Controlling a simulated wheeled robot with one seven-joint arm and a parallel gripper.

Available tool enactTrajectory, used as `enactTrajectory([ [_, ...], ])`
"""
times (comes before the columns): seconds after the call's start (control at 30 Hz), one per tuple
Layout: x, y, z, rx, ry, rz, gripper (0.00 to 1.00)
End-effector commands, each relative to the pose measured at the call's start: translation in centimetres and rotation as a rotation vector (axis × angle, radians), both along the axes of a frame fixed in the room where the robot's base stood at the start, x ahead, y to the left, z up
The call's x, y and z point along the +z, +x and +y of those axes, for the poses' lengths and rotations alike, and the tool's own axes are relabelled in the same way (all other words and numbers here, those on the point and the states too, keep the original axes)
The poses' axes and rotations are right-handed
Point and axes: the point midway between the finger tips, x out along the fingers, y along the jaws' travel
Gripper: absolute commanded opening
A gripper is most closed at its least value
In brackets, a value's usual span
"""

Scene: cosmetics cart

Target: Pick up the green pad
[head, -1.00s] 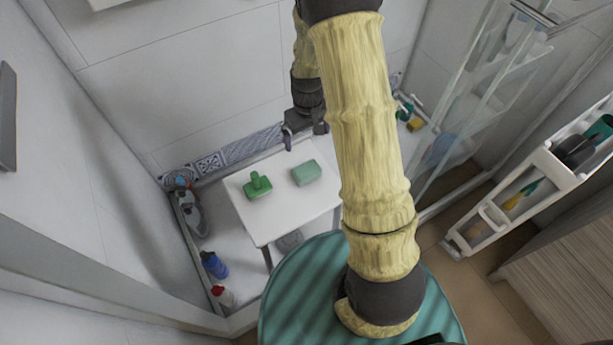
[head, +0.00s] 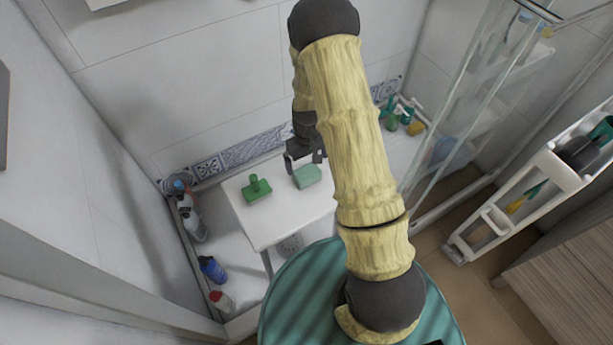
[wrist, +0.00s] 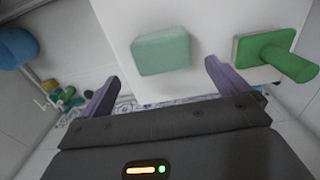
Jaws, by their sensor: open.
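The green pad is a pale green block (head: 307,176) lying on a small white table (head: 270,222) in the head view. It also shows in the wrist view (wrist: 161,51), ahead of and roughly between the two purple fingers. A darker green pad with an upright handle (head: 257,188) stands to its left on the same table; in the wrist view it is at the right (wrist: 275,56). My gripper (wrist: 160,86) is open and empty, just behind and above the pale block, apart from it. In the head view its far parts are partly hidden by my arm.
Several bottles, one of them blue (head: 212,268), stand along the left side of the shower floor. Green and yellow bottles (head: 415,128) stand at the back right. A glass panel (head: 455,130) and a white cart (head: 560,170) are on the right.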

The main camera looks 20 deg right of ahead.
Motion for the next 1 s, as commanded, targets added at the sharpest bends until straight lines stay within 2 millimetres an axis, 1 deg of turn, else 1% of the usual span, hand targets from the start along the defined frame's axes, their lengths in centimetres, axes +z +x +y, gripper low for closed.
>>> enactTrajectory([
  [0.03,-0.9,0.0,0.0,0.0,0.0,0.002,1.0],
  [0.1,-1.4,0.0,0.0,0.0,0.001,0.001,1.0],
  [0.5,-1.8,-0.1,0.0,0.001,0.0,0.001,1.0],
  [0.57,-2.4,-0.2,0.1,0.001,0.0,0.001,1.0],
  [0.8,-5.9,-0.6,0.3,0.0,0.0,0.003,1.0],
  [0.9,-6.7,-0.6,0.3,0.001,0.0,0.002,1.0],
  [1.0,-6.8,-0.6,0.3,0.001,0.0,0.0,1.0],
])
